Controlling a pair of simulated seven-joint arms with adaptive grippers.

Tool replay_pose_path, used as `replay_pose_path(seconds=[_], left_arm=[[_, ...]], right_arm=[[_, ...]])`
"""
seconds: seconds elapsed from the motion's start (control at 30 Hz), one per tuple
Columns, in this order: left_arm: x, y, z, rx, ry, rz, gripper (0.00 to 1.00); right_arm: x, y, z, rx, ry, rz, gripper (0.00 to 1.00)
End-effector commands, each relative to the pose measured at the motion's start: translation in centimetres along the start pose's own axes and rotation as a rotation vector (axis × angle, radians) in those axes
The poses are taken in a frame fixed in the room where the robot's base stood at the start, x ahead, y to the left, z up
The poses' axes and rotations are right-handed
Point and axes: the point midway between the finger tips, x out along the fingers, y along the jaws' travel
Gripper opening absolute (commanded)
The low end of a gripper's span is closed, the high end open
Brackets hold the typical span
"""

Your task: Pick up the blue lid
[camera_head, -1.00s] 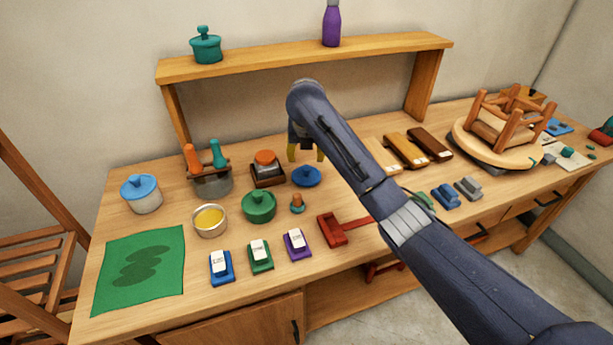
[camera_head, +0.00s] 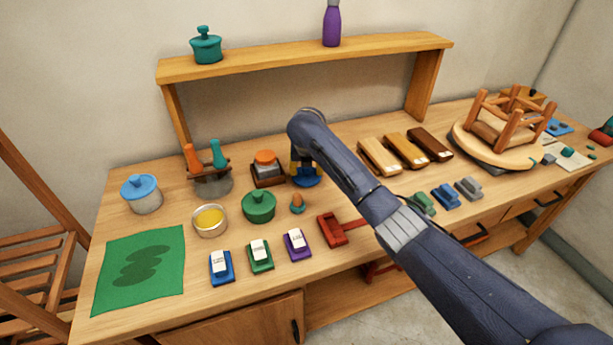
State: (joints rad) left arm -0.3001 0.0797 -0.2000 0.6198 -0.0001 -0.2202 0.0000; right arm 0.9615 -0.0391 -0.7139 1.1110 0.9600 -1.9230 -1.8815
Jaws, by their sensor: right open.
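Another blue lid sits on a white jar (camera_head: 141,193) at the left of the bench. My left gripper is not in view.
A dark block with an orange top (camera_head: 267,168) stands just left of the gripper. The green pot (camera_head: 259,206) and the red tool (camera_head: 337,229) are nearer the front. Wooden brushes (camera_head: 404,150) lie to the right. A shelf (camera_head: 305,59) spans the back.

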Motion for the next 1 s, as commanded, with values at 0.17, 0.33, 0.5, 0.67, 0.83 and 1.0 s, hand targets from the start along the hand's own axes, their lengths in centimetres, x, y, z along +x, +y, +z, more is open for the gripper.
replay_pose_path(seconds=[0.17, 0.33, 0.5, 0.67, 0.83, 1.0], left_arm=[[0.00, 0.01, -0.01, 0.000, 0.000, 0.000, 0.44], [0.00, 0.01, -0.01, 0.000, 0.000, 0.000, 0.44], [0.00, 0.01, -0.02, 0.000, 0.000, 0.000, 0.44], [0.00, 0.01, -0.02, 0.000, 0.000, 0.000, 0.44], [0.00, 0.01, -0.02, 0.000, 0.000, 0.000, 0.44], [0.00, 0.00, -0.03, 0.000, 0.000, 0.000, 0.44]], right_arm=[[1.01, -0.02, 0.02, 0.000, -0.001, -0.001, 0.53], [1.11, -0.01, 0.03, 0.000, -0.001, 0.000, 0.53], [1.10, -0.02, 0.03, 0.000, -0.001, 0.000, 0.47], [1.09, -0.03, 0.03, 0.000, -0.001, 0.000, 0.28], [1.09, -0.03, 0.03, 0.000, -0.001, 0.000, 0.09], [1.09, -0.04, 0.03, 0.000, -0.001, 0.000, 0.00]])
